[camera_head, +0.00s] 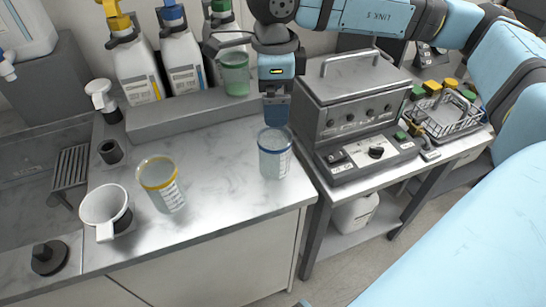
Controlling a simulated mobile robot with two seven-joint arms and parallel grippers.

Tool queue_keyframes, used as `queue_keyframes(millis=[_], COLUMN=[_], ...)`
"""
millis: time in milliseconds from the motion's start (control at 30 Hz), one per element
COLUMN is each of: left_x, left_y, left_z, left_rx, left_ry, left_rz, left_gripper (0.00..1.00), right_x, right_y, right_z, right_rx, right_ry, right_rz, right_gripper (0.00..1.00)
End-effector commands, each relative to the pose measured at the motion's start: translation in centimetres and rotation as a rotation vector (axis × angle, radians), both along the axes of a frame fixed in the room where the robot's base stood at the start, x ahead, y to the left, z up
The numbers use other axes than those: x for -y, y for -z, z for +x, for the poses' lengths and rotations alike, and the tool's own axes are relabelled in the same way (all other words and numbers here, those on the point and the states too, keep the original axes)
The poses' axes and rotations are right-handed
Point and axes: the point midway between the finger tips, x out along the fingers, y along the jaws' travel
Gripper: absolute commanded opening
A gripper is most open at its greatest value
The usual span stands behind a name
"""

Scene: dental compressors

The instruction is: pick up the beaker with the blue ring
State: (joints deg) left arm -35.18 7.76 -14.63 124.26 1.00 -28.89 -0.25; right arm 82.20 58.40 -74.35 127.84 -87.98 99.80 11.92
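The beaker with the blue ring (274,158) is clear and stands upright on the steel counter, near its right end. My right gripper (277,122) points down from above, with its fingertips at the beaker's far rim. The fingers overlap in this view and the tips are partly hidden at the rim, so I cannot tell their gap or whether they touch the beaker. A beaker with a yellow ring (161,185) stands to the left. A green beaker (235,74) is on the raised ledge behind. My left gripper is not in view.
A white jug (106,211) stands at the counter's left. Several pump bottles (183,58) line the back ledge (185,117). A grey metal machine (352,108) stands close on the right, with a wire basket (448,112) beyond. The counter between the two ringed beakers is clear.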

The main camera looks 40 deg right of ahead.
Motion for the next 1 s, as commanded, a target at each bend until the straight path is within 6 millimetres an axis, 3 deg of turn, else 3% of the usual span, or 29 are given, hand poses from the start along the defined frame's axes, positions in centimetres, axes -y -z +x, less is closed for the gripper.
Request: queue_keyframes(millis=[300,567,800,1000], left_x=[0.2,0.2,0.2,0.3], left_y=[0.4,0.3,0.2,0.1], left_z=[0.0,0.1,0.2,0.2], left_rx=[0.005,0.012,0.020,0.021], left_ry=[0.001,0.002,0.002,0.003], left_rz=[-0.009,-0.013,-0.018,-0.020], left_gripper=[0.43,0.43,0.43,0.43], right_x=[0.0,0.0,0.0,0.0], right_y=[6.1,8.1,11.7,12.6], right_z=[-0.1,-0.1,-0.1,-0.1], right_rx=[-0.005,-0.004,-0.005,-0.004], right_ry=[0.000,-0.001,-0.002,-0.002], right_rz=[0.002,0.004,0.005,0.005], right_gripper=[1.00,1.00,1.00,1.00])
